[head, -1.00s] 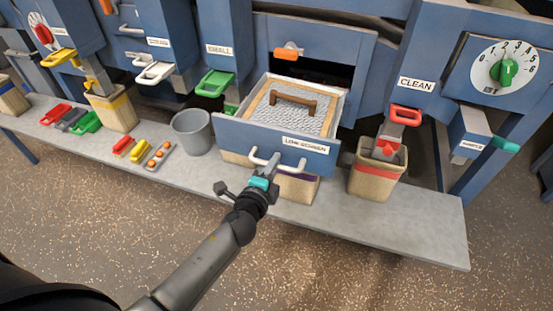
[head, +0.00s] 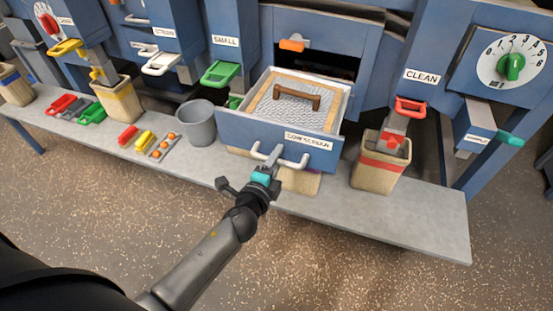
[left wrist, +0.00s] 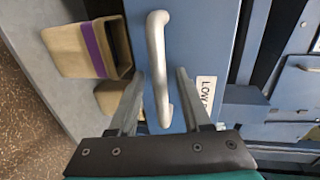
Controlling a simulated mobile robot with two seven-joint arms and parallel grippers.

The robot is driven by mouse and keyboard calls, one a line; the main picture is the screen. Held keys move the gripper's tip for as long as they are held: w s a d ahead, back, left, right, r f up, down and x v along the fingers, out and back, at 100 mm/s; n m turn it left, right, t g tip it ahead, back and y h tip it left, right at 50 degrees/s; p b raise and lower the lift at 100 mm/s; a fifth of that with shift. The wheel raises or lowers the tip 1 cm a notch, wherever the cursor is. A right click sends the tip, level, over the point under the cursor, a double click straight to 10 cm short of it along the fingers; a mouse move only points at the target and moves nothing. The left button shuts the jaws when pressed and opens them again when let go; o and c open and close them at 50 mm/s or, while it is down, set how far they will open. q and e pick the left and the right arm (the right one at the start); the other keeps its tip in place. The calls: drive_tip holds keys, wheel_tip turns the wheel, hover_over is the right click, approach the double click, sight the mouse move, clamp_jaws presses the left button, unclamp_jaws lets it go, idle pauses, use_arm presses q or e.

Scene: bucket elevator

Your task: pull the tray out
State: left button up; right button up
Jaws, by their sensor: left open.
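The tray is a blue-fronted drawer (head: 235,127) labelled as a low screen, standing out from the machine. A light grey bar handle (head: 293,163) is on its front. Inside lies a grey mesh screen in a wooden frame, with a brown grip (head: 295,97) on top. My left gripper (head: 268,158) is at the left half of the bar handle. In the left wrist view my open fingers (left wrist: 161,75) lie on either side of the handle (left wrist: 158,50), with visible gaps. My right gripper is in no view.
A grey bucket (head: 197,124) stands left of the tray on the grey bench (head: 420,225). A bin with a red band (head: 381,165) stands to the right. A bin with a purple band (left wrist: 80,50) stands below the tray. The floor in front is clear.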

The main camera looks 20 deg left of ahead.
use_arm(q)
drive_tip(key=v, duration=1.5)
drive_tip(key=shift+b, duration=0.35)
drive_tip(key=shift+s, duration=0.1)
drive_tip(key=s+d+f+n+g, duration=0.1)
drive_tip(key=s+f+n+g, duration=0.3)
drive_tip(key=f, duration=0.9)
drive_tip(key=s+d+f+n+g, duration=0.1)
drive_tip(key=s+f+n+g, duration=0.3)
drive_tip(key=f, duration=1)
drive_tip(key=s+a+f+n+g, duration=0.1)
drive_tip(key=s+f+n+g, duration=0.2)
drive_tip(key=s+f, duration=0.3)
drive_tip(key=s+a+f+n+g, duration=0.1)
drive_tip(key=s+f+n+g, duration=0.2)
drive_tip(key=s+f, duration=0.4)
drive_tip(key=s+n, duration=0.1)
drive_tip(key=s, duration=0.6)
drive_tip(key=shift+a+f+h, duration=0.3)
drive_tip(key=shift+h, duration=0.1)
